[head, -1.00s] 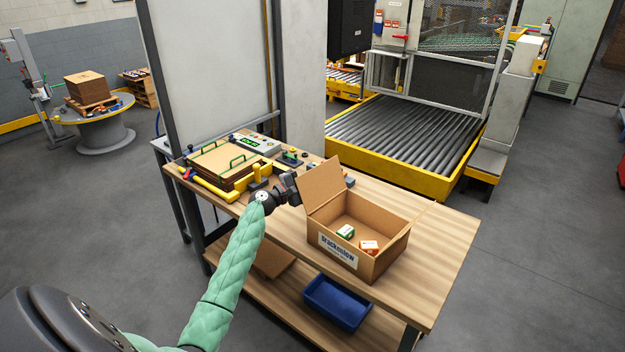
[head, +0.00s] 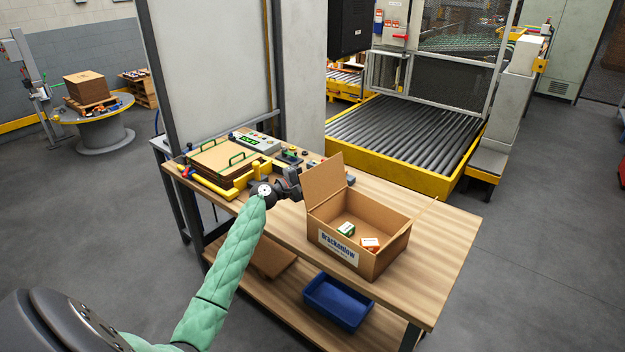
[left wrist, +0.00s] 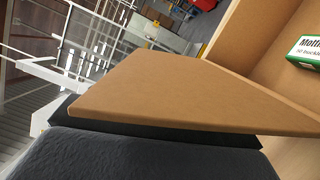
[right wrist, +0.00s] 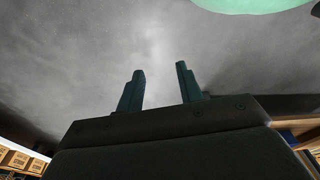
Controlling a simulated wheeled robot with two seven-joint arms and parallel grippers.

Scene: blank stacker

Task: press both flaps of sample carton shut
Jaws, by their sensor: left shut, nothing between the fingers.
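The sample carton (head: 385,262) stands open on the wooden bench, its printed label facing front. Its left flap (head: 324,184) stands up, leaning outward; the right flap (head: 425,210) shows almost edge-on, also raised. My left gripper (head: 295,182) is shut and empty at the outer side of the left flap, very close to it; I cannot tell whether they touch. In the left wrist view the left flap (left wrist: 180,95) covers the fingertips. My right gripper (right wrist: 160,88) is open and empty over grey floor, outside the head view.
A green-white box (head: 346,229) and an orange-white box (head: 370,243) lie inside the carton. A blue bin (head: 338,302) is on the lower shelf. The bench right of the carton is clear.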

